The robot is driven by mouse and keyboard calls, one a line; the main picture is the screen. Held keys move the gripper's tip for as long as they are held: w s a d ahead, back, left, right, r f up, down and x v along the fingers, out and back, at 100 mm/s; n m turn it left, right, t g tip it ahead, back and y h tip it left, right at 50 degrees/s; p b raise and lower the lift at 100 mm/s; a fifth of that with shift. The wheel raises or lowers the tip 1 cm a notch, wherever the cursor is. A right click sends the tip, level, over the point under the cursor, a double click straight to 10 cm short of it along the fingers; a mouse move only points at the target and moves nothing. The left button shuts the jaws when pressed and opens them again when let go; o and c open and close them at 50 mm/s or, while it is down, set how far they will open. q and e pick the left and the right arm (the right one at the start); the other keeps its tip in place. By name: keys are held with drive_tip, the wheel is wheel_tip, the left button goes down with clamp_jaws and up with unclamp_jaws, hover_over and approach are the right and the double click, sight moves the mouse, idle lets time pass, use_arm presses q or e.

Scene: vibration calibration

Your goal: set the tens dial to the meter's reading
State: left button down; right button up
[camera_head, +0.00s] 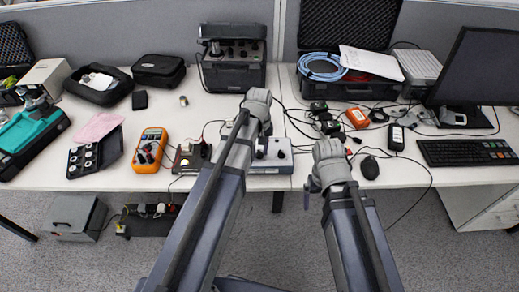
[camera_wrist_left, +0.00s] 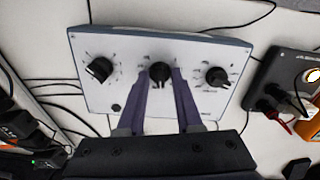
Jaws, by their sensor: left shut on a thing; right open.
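A pale control box (camera_head: 272,169) lies at the table's front edge, largely behind my left arm. In the left wrist view the same box (camera_wrist_left: 125,103) shows a row of three black knobs: a left dial (camera_wrist_left: 99,69), a middle dial (camera_wrist_left: 160,71) and a right dial (camera_wrist_left: 217,76). My left gripper (camera_wrist_left: 161,76) is shut on the middle dial, one finger on each side. The dial labels are too small to read. The orange handheld meter (camera_head: 150,151) lies left of the box; its reading is not legible. My right gripper (camera_head: 309,188) is open, near the table's front edge.
A small dark device with leads (camera_head: 190,157) sits between meter and box. Cables and black adapters (camera_head: 325,120) clutter the table right of the box. A black mouse (camera_head: 369,168) and keyboard (camera_head: 465,152) are further right. The table behind the meter is fairly clear.

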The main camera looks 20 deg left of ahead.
sight(259, 152)
use_arm(q)
drive_tip(key=shift+n, duration=0.5)
drive_tip(key=c, duration=0.6)
unclamp_jaws()
drive_tip(key=shift+o, duration=0.2)
wheel_tip(259, 152, up, 8)
drive_tip(key=p, duration=0.8)
drive_tip(key=shift+f, duration=0.1)
